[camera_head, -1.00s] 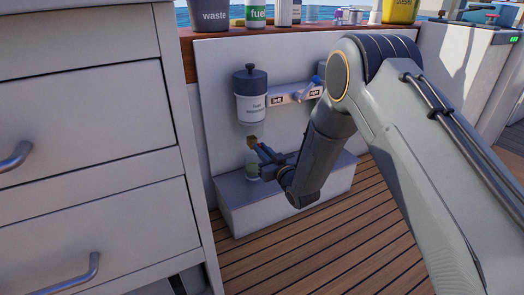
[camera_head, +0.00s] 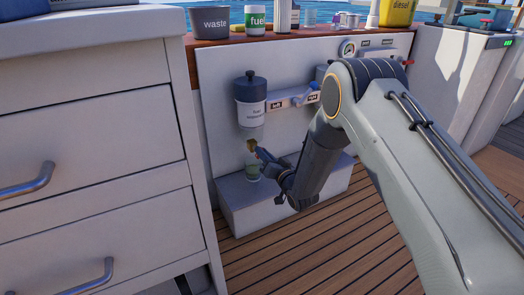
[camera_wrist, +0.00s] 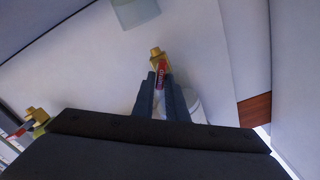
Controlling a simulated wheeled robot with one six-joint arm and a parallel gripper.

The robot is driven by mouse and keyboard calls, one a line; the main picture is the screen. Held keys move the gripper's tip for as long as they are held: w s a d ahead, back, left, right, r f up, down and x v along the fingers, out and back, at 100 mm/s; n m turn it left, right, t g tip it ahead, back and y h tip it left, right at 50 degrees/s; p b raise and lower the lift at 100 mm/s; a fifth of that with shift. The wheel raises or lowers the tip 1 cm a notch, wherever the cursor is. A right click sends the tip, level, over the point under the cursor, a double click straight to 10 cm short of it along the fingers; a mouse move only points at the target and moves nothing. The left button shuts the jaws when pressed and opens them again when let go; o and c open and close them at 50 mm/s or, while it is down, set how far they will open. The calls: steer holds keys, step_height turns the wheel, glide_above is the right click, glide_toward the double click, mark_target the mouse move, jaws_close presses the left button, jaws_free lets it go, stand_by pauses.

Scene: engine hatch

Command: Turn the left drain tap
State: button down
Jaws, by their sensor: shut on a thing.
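The left drain tap is a small brass fitting (camera_head: 251,145) below the left fuel separator (camera_head: 250,98), a white canister with a dark cap. In the wrist view its brass body (camera_wrist: 156,53) and red handle (camera_wrist: 160,78) show between my fingertips. My gripper (camera_head: 262,154) has its dark jaws shut on the red handle; it also shows in the wrist view (camera_wrist: 160,82). The tap's exact angle is hard to read. A second brass tap (camera_wrist: 36,116) with a red handle shows at the left of the wrist view.
A clear jar (camera_head: 252,169) stands on the white step (camera_head: 240,207) under the left tap. A selector bar (camera_head: 291,98) labelled left and right has a blue lever. White drawers (camera_head: 95,135) stand close on the left. My arm hides the right side of the panel.

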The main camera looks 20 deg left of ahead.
steer(key=m+p, duration=0.1)
steer(key=m, duration=0.2)
steer(key=m+p, duration=0.1)
steer(key=m, duration=0.3)
steer(key=f+m+p, duration=0.1)
steer(key=m+p, duration=0.1)
steer(key=m, duration=0.2)
steer(key=shift+w+d, duration=0.2)
steer(key=shift+m, duration=0.5)
steer(key=c, duration=1.8)
jaws_free()
steer(key=shift+o, duration=0.2)
steer(key=p+v, duration=0.2)
steer(key=v, duration=0.5)
steer(key=shift+s+d+p, duration=0.25)
steer(key=shift+d+p, duration=0.05)
steer(key=shift+p, duration=0.1)
